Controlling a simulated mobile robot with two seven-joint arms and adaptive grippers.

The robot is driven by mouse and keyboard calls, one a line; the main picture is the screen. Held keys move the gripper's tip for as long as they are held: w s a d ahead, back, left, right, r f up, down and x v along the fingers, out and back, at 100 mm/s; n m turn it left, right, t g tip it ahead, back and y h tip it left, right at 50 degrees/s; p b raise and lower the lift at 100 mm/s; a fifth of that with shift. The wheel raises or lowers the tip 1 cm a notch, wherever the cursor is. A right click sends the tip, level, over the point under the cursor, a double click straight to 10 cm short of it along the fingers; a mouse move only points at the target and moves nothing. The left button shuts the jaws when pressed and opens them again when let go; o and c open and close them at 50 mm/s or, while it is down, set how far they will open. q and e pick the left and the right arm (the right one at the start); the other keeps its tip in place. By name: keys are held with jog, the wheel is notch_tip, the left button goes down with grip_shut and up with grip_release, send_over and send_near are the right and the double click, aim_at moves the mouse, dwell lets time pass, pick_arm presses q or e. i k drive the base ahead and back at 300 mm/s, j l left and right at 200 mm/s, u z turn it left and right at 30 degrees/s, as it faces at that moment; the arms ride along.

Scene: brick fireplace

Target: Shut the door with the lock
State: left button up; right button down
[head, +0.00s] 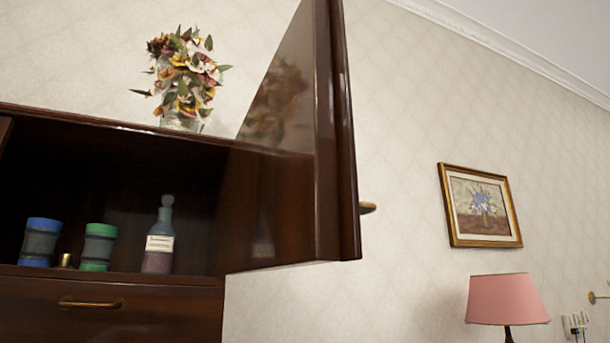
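A dark brown, glossy cabinet door (285,130) stands wide open at the right side of the cabinet, swung out toward me. A small brass piece (367,208), a knob or key, sticks out from the door's outer side; I cannot tell whether it is the lock. The cabinet (110,287) fills the lower left, and its open compartment (120,190) is in view. Neither of my grippers is in view.
In the compartment are a blue-lidded jar (41,243), a green-lidded jar (98,247), a small brass object (66,261) and a stoppered bottle (160,240). A flower vase (182,80) stands on top. A pink lamp (506,299) and framed picture (480,207) are right.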

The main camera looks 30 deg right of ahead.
aim_at(291, 197)
jog(key=k+l, duration=0.1)
jog(key=l, duration=0.5)
jog(key=l+u, duration=0.15)
jog(key=l, duration=0.5)
jog(key=k+z, duration=0.15)
jog(key=z, duration=0.3)
